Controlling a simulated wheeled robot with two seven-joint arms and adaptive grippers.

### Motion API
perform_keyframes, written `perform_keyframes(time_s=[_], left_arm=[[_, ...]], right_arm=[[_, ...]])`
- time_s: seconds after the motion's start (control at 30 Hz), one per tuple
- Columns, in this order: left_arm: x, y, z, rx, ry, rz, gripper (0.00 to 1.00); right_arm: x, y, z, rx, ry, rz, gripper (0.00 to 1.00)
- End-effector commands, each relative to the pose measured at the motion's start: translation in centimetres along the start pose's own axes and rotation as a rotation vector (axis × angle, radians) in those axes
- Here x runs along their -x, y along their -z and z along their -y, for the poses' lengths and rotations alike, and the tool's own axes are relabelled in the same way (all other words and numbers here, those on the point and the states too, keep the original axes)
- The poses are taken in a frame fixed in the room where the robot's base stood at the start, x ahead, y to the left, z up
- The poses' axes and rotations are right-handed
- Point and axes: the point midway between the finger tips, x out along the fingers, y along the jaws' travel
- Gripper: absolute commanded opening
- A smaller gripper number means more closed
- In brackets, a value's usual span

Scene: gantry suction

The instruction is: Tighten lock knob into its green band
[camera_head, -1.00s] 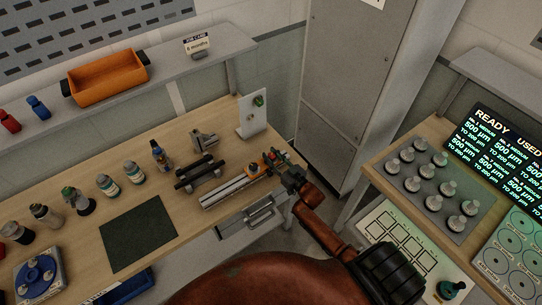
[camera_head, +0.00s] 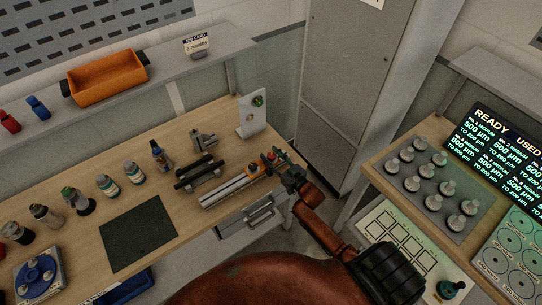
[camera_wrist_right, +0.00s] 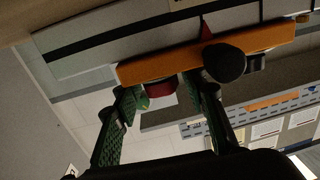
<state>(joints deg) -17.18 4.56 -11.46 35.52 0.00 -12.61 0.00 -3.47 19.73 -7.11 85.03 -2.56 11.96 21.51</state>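A slide rail (camera_head: 235,190) lies near the right end of the wooden bench, with a small orange carriage (camera_head: 268,164) at its right end. In the right wrist view the orange carriage (camera_wrist_right: 150,68) is close, with a round black knob (camera_wrist_right: 223,62) on its face. My right gripper (camera_head: 288,172) is at the carriage's right end. In its wrist view the fingers (camera_wrist_right: 163,92) stand apart either side of the red knob, with gaps showing. My left gripper is out of view.
A white upright plate (camera_head: 252,118) stands behind the rail, and a black-barred stand (camera_head: 198,172) is to its left. Several bottles (camera_head: 107,185) and a dark mat (camera_head: 138,234) lie further left. A grey cabinet (camera_head: 345,100) rises beyond the bench's right end.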

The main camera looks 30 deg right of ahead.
Motion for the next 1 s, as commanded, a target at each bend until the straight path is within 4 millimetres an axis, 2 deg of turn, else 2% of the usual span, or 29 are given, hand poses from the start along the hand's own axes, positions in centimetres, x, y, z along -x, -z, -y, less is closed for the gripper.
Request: perform_keyframes(time_s=[0.33, 0.47, 0.57, 0.8, 1.0], left_arm=[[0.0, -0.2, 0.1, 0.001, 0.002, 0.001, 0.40], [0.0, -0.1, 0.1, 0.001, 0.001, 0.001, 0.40], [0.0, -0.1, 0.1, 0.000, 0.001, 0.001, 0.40], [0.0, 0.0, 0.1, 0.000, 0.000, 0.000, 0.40], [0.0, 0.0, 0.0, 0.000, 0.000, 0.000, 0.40]], right_arm=[[0.1, -0.1, 0.1, 0.000, 0.001, 0.001, 0.46], [1.0, -0.1, 0.0, -0.001, 0.000, 0.002, 0.46], [2.6, -0.2, 0.0, -0.001, 0.000, 0.003, 0.46], [7.8, -0.1, 0.0, -0.001, 0.000, 0.003, 0.46], [10.8, -0.1, 0.0, 0.000, 0.000, 0.001, 0.46]])
